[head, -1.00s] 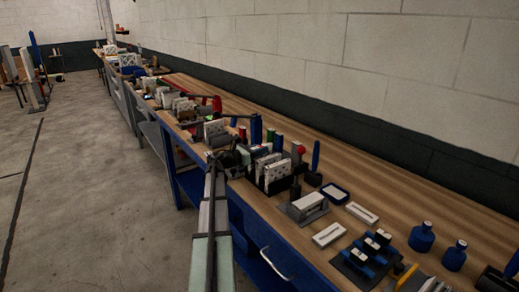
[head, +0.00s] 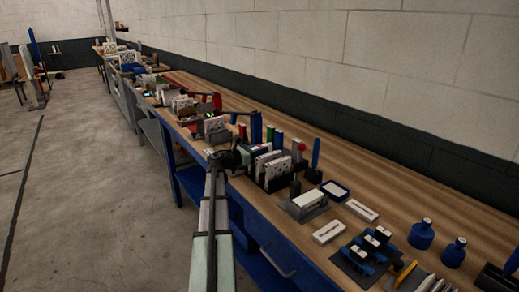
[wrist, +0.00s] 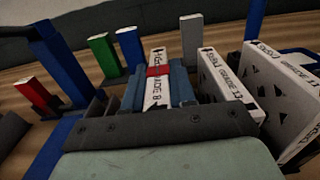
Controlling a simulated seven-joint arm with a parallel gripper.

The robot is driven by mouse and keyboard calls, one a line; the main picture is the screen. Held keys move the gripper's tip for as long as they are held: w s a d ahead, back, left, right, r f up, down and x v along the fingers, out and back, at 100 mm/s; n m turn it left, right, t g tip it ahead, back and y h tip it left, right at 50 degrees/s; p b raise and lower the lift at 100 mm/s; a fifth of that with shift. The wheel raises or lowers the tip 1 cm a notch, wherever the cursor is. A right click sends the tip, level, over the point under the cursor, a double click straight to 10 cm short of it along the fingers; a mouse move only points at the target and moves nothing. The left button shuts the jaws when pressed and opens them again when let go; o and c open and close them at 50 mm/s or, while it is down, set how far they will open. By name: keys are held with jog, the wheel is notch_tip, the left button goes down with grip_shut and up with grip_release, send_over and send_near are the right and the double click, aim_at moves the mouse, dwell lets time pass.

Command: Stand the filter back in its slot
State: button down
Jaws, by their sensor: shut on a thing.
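My gripper (wrist: 157,88) is shut on a boxed filter (wrist: 155,94) in the wrist view. This filter is a narrow white box with a red band and black lettering that seems to read "GRADE 8". Its lower end is hidden by the gripper body. Two more white filters, one (wrist: 222,82) close to the right finger and one (wrist: 283,88) further right, stand side by side. In the head view my gripper (head: 228,158) is at the bench's front side, just left of the white filters (head: 272,167). An empty slot is not clearly visible.
A tall blue post (wrist: 55,65) rises at left. The bench (head: 400,185) has clear wood along the wall.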

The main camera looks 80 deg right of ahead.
jog(key=shift+f, duration=0.35)
jog(key=c, duration=0.8)
grip_release()
jog(key=shift+c, duration=0.2)
jog(key=v, duration=1.4)
